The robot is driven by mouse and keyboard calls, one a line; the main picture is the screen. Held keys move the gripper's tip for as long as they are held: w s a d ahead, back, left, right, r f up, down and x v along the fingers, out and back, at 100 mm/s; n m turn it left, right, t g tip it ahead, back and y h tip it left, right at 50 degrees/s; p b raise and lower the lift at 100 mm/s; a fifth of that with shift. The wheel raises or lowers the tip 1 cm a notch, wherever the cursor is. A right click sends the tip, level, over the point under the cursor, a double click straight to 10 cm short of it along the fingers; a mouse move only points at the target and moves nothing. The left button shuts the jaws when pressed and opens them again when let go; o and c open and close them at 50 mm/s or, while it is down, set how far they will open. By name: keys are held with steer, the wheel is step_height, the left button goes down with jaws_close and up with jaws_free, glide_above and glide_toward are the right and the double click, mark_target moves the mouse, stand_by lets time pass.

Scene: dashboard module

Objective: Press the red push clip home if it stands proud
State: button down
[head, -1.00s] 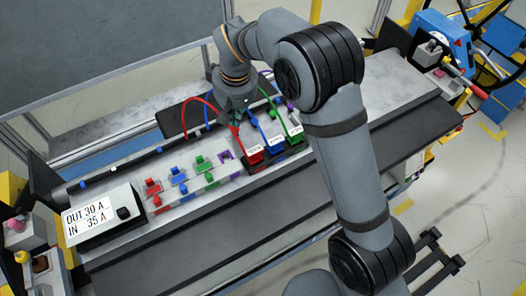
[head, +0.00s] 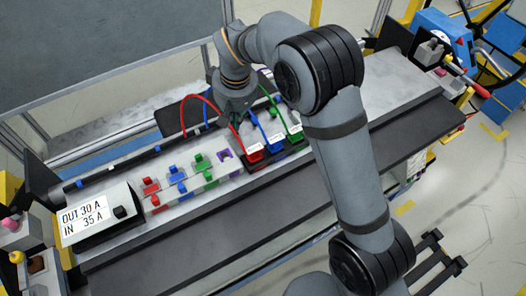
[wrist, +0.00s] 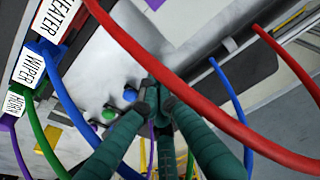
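My gripper (head: 236,123) is at the back edge of the dashboard module, just behind the red plug. In the wrist view the fingertips of my gripper (wrist: 155,93) are together and point down at the grey panel.
The red cable (wrist: 190,95) arches across the wrist view, close to my fingers. The red plug (head: 254,152), blue plug (head: 275,144) and green plug (head: 295,134) stand in front. Coloured fuses, including a red one (head: 151,185), and a meter box (head: 97,216) lie left.

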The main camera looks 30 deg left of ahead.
steer(key=shift+f, duration=0.4)
steer(key=shift+r, duration=0.1)
steer(key=p+v, duration=0.1)
steer(key=v, duration=0.1)
steer(key=p+v, duration=0.2)
steer(key=a+p+v, duration=0.1)
steer(key=p+v, duration=0.1)
steer(key=v, duration=0.1)
steer(key=shift+w+a+r, duration=0.1)
steer(key=shift+w+r, duration=0.05)
steer(key=shift+w, duration=0.2)
steer(key=b+x, duration=0.2)
steer(key=d+b+x, duration=0.1)
steer(key=b+x, duration=0.1)
steer(key=x, duration=0.1)
steer(key=s+b+x, duration=0.1)
steer(key=x, duration=0.1)
steer(key=shift+w+d+f+b, duration=0.1)
steer(key=shift+w+f+b, duration=0.05)
steer(key=shift+f+b, duration=0.25)
steer(key=shift+r+p, duration=0.3)
steer(key=shift+r, duration=0.05)
